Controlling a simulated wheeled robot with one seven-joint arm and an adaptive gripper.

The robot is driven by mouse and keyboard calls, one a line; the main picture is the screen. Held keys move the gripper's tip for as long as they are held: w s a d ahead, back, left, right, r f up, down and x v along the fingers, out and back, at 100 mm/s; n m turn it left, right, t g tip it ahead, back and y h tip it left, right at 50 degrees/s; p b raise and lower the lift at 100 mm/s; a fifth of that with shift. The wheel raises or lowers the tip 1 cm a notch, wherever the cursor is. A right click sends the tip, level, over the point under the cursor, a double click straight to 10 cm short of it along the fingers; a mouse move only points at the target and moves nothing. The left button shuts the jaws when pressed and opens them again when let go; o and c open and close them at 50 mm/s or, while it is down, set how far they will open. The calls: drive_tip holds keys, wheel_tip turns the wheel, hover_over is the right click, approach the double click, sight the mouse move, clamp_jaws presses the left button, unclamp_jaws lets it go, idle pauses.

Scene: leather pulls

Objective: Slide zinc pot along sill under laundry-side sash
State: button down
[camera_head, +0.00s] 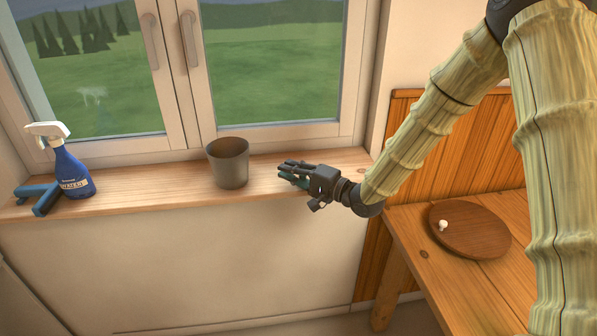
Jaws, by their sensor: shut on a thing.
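The zinc pot (228,166), a grey tapered pot, stands upright on the wooden sill (150,192) below the middle of the window. The window has a left sash (90,140) and a right sash (270,133), both seemingly shut; nothing shows which is the laundry-side one. My gripper (286,173) is over the right part of the sill, to the right of the pot, with a gap between them. Its fingers point left and are shut on a small teal thing (300,183), mostly hidden by the fingers; I cannot tell what it is.
A blue spray bottle (72,172) with a white head and a blue tool-like item (40,196) occupy the sill's left end. Bare sill lies between them and the pot. A wooden bench (420,262) at right holds a round brown board (470,230) with a small white knob.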

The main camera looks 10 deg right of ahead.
drive_tip(key=p+x, duration=0.1)
drive_tip(key=x, duration=0.3)
drive_tip(key=shift+w+a, duration=0.1)
drive_tip(key=shift+a, duration=0.1)
drive_tip(key=a, duration=0.2)
drive_tip(key=shift+w+a+p, duration=0.1)
drive_tip(key=shift+a+p, duration=0.3)
drive_tip(key=shift+a, duration=0.75)
